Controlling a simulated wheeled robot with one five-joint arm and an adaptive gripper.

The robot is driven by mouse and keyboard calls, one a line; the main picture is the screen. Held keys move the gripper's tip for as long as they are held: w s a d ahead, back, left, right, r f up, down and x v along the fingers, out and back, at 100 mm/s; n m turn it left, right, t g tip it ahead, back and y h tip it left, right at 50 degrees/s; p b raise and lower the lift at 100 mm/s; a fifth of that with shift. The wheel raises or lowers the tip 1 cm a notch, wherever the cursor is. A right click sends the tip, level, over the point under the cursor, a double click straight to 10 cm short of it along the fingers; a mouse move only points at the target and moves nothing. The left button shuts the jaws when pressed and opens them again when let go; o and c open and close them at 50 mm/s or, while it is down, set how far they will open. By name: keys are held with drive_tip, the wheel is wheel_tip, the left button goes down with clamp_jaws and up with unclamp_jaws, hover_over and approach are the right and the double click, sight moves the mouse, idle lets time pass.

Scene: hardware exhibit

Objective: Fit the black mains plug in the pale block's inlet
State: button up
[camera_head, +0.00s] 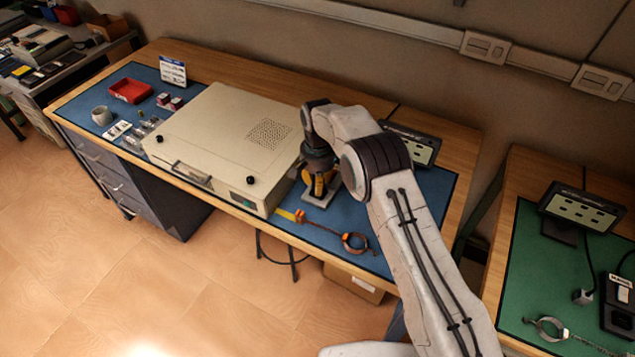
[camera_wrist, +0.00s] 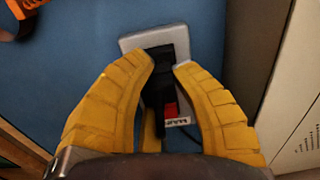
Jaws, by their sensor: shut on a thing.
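The pale block (camera_wrist: 131,43) lies on the blue mat below my gripper (camera_wrist: 166,65). In the head view the block (camera_head: 309,199) shows around the yellow fingers of my gripper (camera_head: 319,190). My gripper is shut on the black mains plug (camera_wrist: 157,88), which sits between the two fingers over the block's dark inlet area. A red switch (camera_wrist: 171,109) and a white label (camera_wrist: 177,122) show beside the plug. The inlet itself is hidden by the plug and fingers, so I cannot tell how deep the plug sits.
A large cream instrument case (camera_head: 228,140) stands close to the left of my gripper in the head view. An orange strap with a ring clamp (camera_head: 355,242) lies on the mat in front. A display panel (camera_head: 418,146) stands behind my arm. A red tray (camera_head: 130,90) is far left.

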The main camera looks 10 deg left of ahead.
drive_tip(key=shift+f+b, duration=0.8)
drive_tip(key=shift+f, duration=0.35)
idle(0.9)
drive_tip(key=o, duration=1)
drive_tip(key=o, duration=0.4)
drive_tip(key=shift+r, duration=0.1)
drive_tip(key=shift+r, duration=0.7)
idle(0.6)
drive_tip(key=shift+r+p, duration=1.85)
drive_tip(key=shift+r, duration=1.05)
